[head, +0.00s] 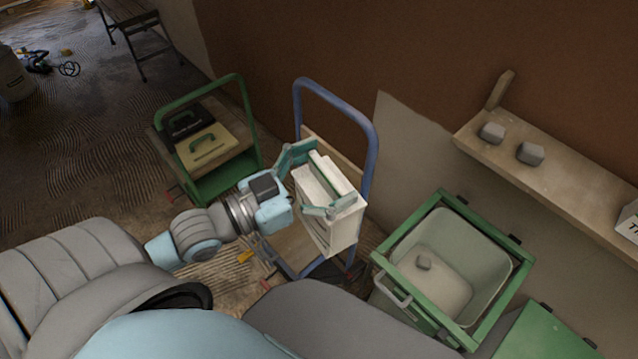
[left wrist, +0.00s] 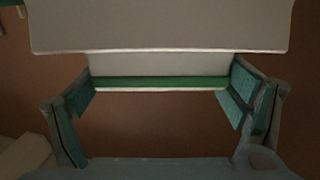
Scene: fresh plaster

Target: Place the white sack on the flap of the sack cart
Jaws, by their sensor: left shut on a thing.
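The white sack (head: 336,230), a pale block with a green stripe, is held by my left gripper (head: 316,184) in the head view. The fingers are shut on opposite sides of it. In the left wrist view the sack (left wrist: 160,28) fills the top, with the gripper (left wrist: 160,92) fingers at either side. The sack cart (head: 371,140) appears to be the blue-framed cart behind the sack. A tan board (head: 289,242) low in its frame may be its flap; the sack partly covers it. I cannot tell whether the sack touches the cart. My right gripper is not in view.
A green cart (head: 243,105) with a black case (head: 186,122) and a tan case (head: 208,148) stands left of the blue cart. A green-framed bin (head: 440,199) stands to the right. A wall shelf (head: 570,172) carries grey lumps.

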